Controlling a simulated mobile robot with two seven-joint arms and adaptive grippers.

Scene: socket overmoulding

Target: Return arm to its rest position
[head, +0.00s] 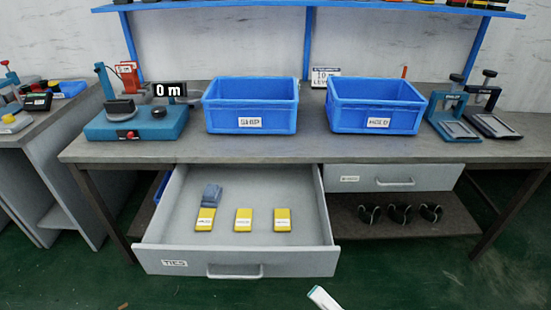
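A small pale piece at the bottom edge, right of centre, seems to be the tip of my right gripper (322,298). The rest of it is cut off by the frame, so its fingers cannot be made out. It is low in front of the open drawer (235,262), apart from it. My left gripper is not in view.
The open drawer sticks out and holds several yellow pieces (244,219) and a blue-grey block (212,194). Two blue bins (251,107) (375,108), a teal device (137,125) and two stands (452,118) (490,113) occupy the workbench (300,150). The green floor (420,275) at front right is clear.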

